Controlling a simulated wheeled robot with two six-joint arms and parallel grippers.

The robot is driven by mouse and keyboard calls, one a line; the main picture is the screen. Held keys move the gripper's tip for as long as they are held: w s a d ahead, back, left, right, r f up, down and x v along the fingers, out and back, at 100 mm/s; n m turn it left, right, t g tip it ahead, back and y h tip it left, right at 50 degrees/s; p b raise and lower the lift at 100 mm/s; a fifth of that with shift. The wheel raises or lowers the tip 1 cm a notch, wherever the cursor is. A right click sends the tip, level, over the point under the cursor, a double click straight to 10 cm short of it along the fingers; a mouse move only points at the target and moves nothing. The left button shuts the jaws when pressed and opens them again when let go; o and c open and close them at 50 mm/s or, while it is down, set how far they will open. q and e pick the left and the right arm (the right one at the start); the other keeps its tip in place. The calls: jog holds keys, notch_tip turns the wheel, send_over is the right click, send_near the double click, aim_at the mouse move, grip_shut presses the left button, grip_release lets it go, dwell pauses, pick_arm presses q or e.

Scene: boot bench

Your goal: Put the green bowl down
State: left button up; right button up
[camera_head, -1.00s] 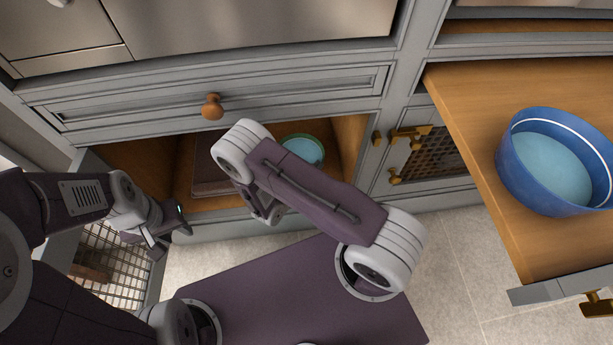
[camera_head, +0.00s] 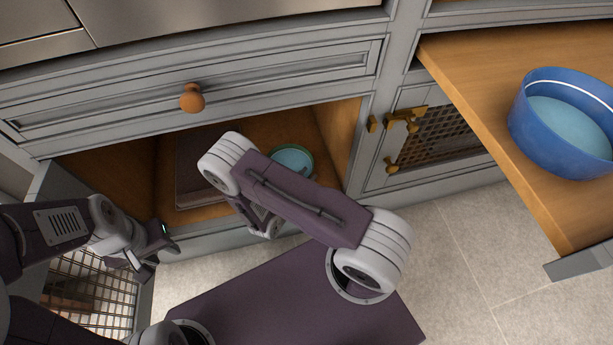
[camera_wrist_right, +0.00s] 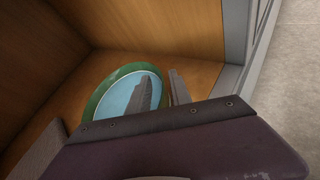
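The green bowl (camera_head: 293,158) has a green rim and a pale blue inside. It is inside the open lower cabinet, right of the middle, partly hidden by my right arm in the head view. In the right wrist view the bowl (camera_wrist_right: 106,91) is close under the wrist. My right gripper (camera_wrist_right: 162,90) has one finger inside the bowl and one outside, with the rim between them. I cannot tell whether the bowl's base touches the cabinet floor. My left gripper (camera_head: 153,254) is open and empty, in front of the cabinet's left side.
A dark flat box-like thing (camera_head: 196,180) stands left of the bowl. A mesh door (camera_head: 93,296) is open at left. A wooden surface (camera_head: 480,75) juts out at right with a large blue bowl (camera_head: 560,125) on it. The cabinet's side walls are close to the bowl.

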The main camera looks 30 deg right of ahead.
jog(key=shift+r, duration=0.25)
jog(key=p+v, duration=0.6)
jog(key=v, duration=0.6)
jog(key=shift+p, duration=0.35)
jog(key=shift+s+f, duration=0.1)
jog(key=shift+f, duration=0.1)
